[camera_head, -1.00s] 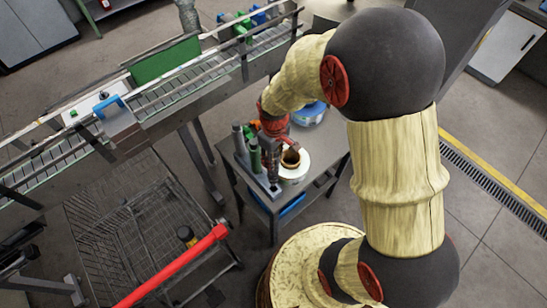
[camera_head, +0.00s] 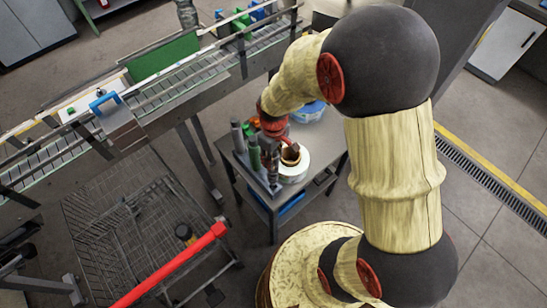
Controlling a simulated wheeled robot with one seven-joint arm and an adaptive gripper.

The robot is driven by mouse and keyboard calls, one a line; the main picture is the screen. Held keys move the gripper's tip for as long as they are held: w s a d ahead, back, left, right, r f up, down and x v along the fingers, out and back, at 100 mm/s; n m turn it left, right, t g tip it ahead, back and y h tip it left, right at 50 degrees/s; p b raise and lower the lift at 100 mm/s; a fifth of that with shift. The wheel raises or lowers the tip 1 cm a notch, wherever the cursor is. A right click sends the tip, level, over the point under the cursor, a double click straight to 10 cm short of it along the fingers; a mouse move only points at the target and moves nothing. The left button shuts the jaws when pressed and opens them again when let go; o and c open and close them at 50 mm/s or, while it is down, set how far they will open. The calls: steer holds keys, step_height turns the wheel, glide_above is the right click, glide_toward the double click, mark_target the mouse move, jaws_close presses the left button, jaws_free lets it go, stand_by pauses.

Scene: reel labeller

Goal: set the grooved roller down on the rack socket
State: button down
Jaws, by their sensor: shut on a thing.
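My gripper (camera_head: 273,153) hangs below the red wrist joint, over the small dark side table. It is shut on the grooved roller (camera_head: 272,170), a dark upright cylinder at the front of the rack. The rack (camera_head: 259,183) is a narrow dark base on the table's left side. A grey roller (camera_head: 237,136) and a green roller (camera_head: 254,155) stand upright in it, behind and left of my gripper. The held roller's lower end is at or just above the rack's front end. The socket is hidden, and I cannot tell whether they touch.
A white reel (camera_head: 292,168) with a brown core stands close to the right of my gripper. A blue-and-white tub (camera_head: 308,111) sits farther back on the table (camera_head: 326,177). The conveyor (camera_head: 178,93) runs behind, and a wire cart with a red handle (camera_head: 172,262) stands front left.

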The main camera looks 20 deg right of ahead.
steer(key=shift+f+b, duration=1.9)
steer(key=shift+f, duration=0.95)
steer(key=c, duration=1.3)
jaws_free()
steer(key=shift+c, duration=0.2)
steer(key=shift+o, duration=0.5)
step_height(320, 180, up, 12)
